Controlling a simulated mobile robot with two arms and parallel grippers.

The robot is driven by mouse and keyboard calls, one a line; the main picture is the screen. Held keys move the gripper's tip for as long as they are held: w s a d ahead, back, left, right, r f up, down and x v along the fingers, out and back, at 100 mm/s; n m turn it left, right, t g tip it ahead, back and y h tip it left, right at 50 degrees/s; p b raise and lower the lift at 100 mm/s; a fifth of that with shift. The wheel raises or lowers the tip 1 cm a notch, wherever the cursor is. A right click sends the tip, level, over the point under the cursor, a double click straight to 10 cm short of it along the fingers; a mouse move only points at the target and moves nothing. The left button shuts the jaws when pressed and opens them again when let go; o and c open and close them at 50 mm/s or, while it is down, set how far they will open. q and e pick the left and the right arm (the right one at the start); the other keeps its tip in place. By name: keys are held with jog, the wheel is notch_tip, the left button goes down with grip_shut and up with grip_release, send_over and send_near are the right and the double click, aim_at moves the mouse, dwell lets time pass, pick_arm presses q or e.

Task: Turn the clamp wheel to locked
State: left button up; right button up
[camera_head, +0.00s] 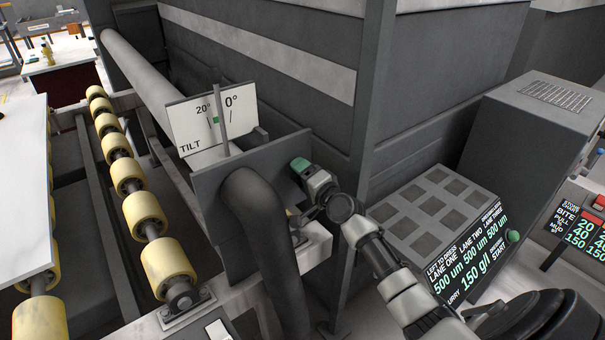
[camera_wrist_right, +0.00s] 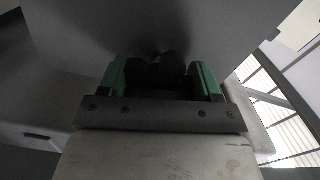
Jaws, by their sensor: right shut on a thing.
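My right gripper (camera_head: 301,166) reaches in from the lower right to the side of the dark grey bracket plate (camera_head: 207,178) under the tilt scale. In the right wrist view, its green fingers (camera_wrist_right: 162,76) are shut on a dark, rounded, lobed part (camera_wrist_right: 158,70) against a grey surface. This part looks like the clamp wheel; its far side is hidden and no lock marking is visible. The head view hides it behind the plate and gripper. The white TILT scale (camera_head: 185,132) reads 20° and 0°, with a small green mark and an upright pointer. My left gripper is not in view.
A thick dark hose (camera_head: 262,240) hangs in front of the bracket, left of my right arm. Yellow rollers (camera_head: 167,265) and a pale slab (camera_head: 22,195) lie left. A large grey housing (camera_head: 300,120) stands close behind. A display panel (camera_head: 475,255) is right of my arm.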

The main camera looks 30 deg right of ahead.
jog(key=shift+m, duration=1.2)
jog(key=o, duration=0.9)
jog(key=shift+s, duration=0.1)
jog(key=s, duration=0.7)
jog(key=s+d, duration=0.1)
jog(key=s, duration=0.2)
jog(key=shift+s, duration=0.3)
